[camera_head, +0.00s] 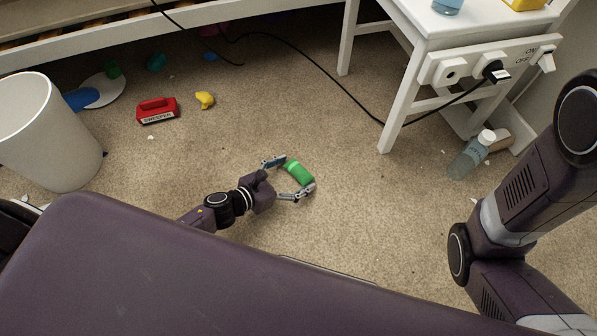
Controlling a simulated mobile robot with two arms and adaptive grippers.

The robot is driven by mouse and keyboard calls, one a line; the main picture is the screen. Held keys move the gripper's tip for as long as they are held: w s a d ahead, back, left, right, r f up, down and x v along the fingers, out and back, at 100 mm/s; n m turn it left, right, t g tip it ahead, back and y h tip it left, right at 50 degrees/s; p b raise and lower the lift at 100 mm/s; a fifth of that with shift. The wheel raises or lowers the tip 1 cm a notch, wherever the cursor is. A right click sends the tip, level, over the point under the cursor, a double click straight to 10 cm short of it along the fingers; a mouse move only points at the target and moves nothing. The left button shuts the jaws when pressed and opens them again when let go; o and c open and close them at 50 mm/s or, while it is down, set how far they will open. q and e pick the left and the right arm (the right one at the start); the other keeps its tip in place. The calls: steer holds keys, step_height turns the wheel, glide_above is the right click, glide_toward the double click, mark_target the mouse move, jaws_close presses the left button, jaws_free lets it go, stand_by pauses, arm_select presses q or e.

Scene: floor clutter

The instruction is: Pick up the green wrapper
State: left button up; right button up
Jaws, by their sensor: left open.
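The green wrapper (300,172) is a small bright green piece lying on the beige carpet near the middle of the view. My left gripper (291,178) is low over the floor and open, with one finger on the far side of the wrapper and one on the near side. The wrapper lies at the fingertips; I cannot tell whether a finger touches it. My right arm comes in at the right edge, and its gripper is out of view.
A white bin (45,135) stands at the left. A red box (157,110) and a yellow item (205,100) lie behind the gripper. A white table (425,40) with a power strip (495,62) and a clear bottle (470,157) are at the right. A black cable (330,82) crosses the carpet.

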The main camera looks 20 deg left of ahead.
arm_select(q)
steer(key=c, duration=0.8)
